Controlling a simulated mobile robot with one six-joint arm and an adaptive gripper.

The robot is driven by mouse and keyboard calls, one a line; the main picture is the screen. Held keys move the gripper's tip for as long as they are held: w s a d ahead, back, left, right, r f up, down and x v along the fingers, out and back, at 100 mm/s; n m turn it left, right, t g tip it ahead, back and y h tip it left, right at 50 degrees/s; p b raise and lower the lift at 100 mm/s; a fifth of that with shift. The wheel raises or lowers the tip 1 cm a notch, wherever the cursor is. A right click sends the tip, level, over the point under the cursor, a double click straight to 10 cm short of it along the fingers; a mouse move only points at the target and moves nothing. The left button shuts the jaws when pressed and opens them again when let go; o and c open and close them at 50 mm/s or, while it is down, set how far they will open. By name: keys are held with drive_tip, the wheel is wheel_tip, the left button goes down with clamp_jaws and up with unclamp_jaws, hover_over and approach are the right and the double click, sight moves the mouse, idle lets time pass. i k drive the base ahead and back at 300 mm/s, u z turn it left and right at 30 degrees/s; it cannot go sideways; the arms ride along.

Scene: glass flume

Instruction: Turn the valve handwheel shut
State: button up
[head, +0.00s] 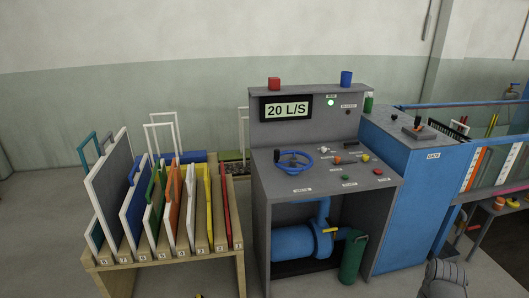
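The valve handwheel (304,166) is a blue spoked ring on the sloped top of a grey control console (262,215). A dark upright knob (277,155) stands at its left rim. Above it, a display (286,108) on the upright panel reads 20 L/S, and a small green lamp (331,102) is lit. A grey rounded part of my arm shows at the bottom right edge, well apart from the handwheel. My gripper's fingers are not in view.
Small coloured knobs (345,178) sit right of the handwheel. Blue pipework (293,243) and a green cylinder (352,258) are below. A rack (165,277) of numbered coloured panels stands left; a blue gate cabinet (405,200) and flume are right. Floor shows in front.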

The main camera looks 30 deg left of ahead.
sight(293, 160)
drive_tip(key=u, duration=0.3)
drive_tip(key=i, duration=0.9)
drive_tip(key=u, duration=0.6)
drive_tip(key=i, duration=0.7)
drive_tip(key=u, duration=0.25)
drive_tip(key=k, duration=0.9)
drive_tip(key=u, duration=0.15)
drive_tip(key=i, duration=0.45)
drive_tip(key=u, duration=0.05)
